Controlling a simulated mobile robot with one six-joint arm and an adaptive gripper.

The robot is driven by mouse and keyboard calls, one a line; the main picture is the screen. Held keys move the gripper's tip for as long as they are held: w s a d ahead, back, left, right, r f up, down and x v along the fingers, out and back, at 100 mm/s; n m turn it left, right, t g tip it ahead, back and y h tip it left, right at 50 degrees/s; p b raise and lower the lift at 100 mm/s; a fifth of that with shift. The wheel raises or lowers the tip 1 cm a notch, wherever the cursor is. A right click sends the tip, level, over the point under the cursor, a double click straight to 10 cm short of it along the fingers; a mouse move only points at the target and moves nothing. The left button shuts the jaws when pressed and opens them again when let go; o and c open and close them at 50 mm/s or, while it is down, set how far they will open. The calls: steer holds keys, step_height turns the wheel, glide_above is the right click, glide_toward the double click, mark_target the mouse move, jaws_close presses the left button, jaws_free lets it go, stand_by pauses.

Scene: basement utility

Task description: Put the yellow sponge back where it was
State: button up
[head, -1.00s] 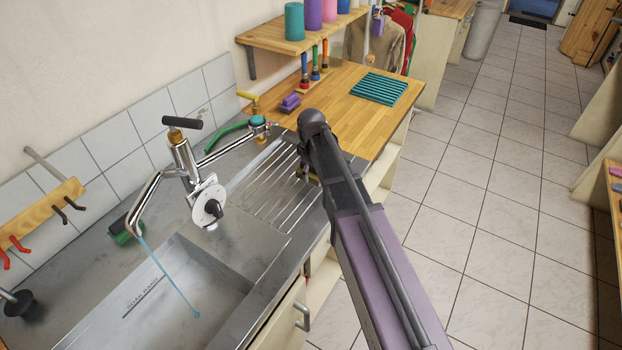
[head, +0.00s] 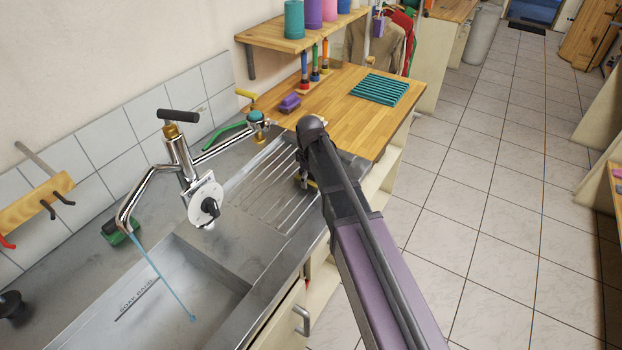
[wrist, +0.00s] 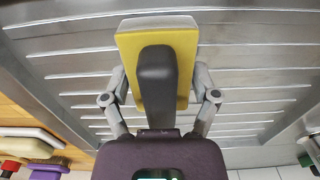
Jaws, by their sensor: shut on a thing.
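The yellow sponge (wrist: 128,50), with a pale layer along its far edge, is held in my gripper (wrist: 158,88). In the wrist view my gripper is shut on it, with a dark finger across its middle and grey finger links at both sides. The ribbed metal drainboard (wrist: 70,65) lies beneath the sponge. I cannot tell whether the sponge touches the drainboard.
The tap (head: 178,150) runs water into the sink basin (head: 165,300) at left. A shelf (head: 290,45) hangs above.

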steer(key=o, duration=1.1)
steer(key=shift+f, duration=0.1)
steer(key=shift+r, duration=0.2)
step_height(320, 180, up, 12)
steer(key=p, duration=1.2)
steer(key=s+d+m, duration=1.1)
steer(key=s+d, duration=0.4)
steer(key=s, duration=0.2)
steer(key=shift+s, duration=0.35)
